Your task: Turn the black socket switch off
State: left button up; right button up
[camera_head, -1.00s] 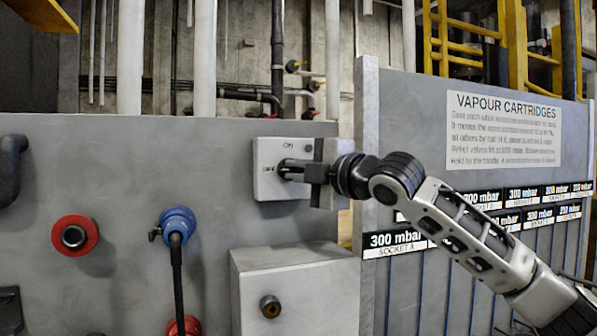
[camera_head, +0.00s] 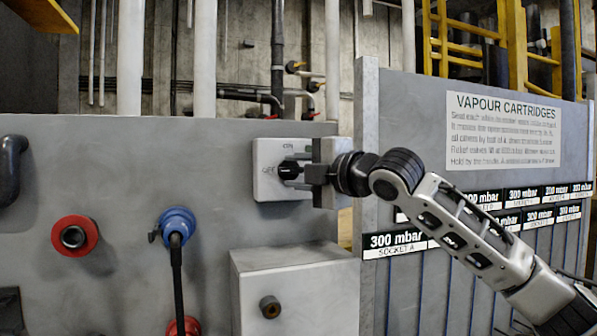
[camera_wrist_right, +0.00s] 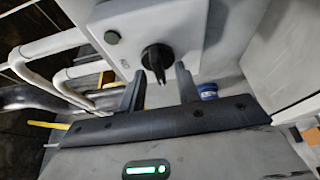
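The black socket switch is a black knob (camera_head: 288,170) on a light grey box (camera_head: 266,190) fixed to the grey panel. An ON mark is above the knob and an OFF mark to its left. The knob appears to lie sideways, toward OFF. My right gripper (camera_head: 314,173) is just right of the knob. In the right wrist view, the right gripper's fingers (camera_wrist_right: 160,88) stand apart, with the knob (camera_wrist_right: 157,58) between and beyond their tips, apparently untouched. My left gripper is not in view.
A red ring socket (camera_head: 74,236) and a blue plug (camera_head: 177,225) with a black cable are left on the panel. A grey box (camera_head: 295,290) juts out below the switch. A vapour cartridges sign (camera_head: 503,130) is on the right panel.

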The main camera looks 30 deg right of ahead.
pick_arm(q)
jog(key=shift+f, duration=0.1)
pick_arm(e)
jog(key=shift+s, duration=0.15)
